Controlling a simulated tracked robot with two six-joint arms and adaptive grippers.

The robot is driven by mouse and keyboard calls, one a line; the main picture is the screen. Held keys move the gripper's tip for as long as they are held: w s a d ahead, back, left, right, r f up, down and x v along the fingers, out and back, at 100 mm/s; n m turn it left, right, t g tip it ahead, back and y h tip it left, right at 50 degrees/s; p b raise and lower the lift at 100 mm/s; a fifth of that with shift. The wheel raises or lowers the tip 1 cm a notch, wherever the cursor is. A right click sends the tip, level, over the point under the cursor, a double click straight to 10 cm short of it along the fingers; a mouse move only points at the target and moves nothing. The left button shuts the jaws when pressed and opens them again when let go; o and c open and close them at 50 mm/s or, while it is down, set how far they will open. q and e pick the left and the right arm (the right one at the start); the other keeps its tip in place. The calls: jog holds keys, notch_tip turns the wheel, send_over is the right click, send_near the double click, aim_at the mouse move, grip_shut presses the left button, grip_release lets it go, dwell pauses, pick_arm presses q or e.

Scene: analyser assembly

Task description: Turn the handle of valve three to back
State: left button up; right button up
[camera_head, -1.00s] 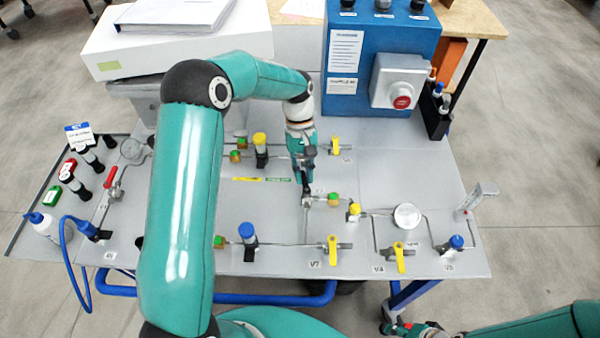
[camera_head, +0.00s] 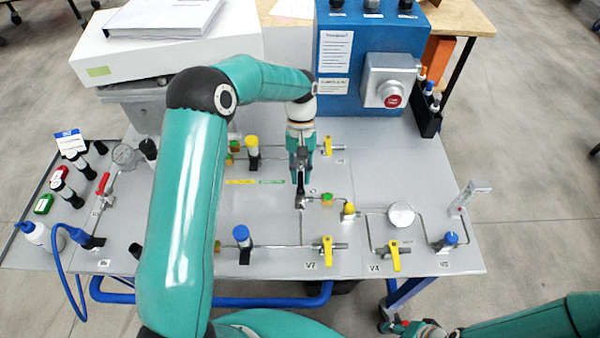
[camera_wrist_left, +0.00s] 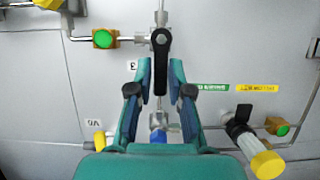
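Valve three has a black lever handle, seen in the left wrist view (camera_wrist_left: 161,62) beside a "3" label (camera_wrist_left: 132,65). The handle runs from its pivot in line with the pipe, with its free end towards the back of the panel. In the head view the valve (camera_head: 301,202) is at mid-panel. My left gripper (camera_head: 301,183) is over it, pointing down. In the left wrist view, the fingers of my left gripper (camera_wrist_left: 161,75) stand either side of the handle, with narrow gaps. My right gripper (camera_head: 402,328) is low at the bottom edge, its fingers unclear.
Behind the panel stand a blue box with a red button (camera_head: 392,101) and a white case (camera_head: 180,50). Yellow-handled valves (camera_head: 328,249) and a round gauge (camera_head: 401,214) are near the front right. A yellow-capped valve (camera_wrist_left: 266,164) is close by in the wrist view.

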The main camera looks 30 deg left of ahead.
pick_arm(q)
jog(key=o, duration=0.3)
jog(key=v, duration=1.2)
dwell(0.4)
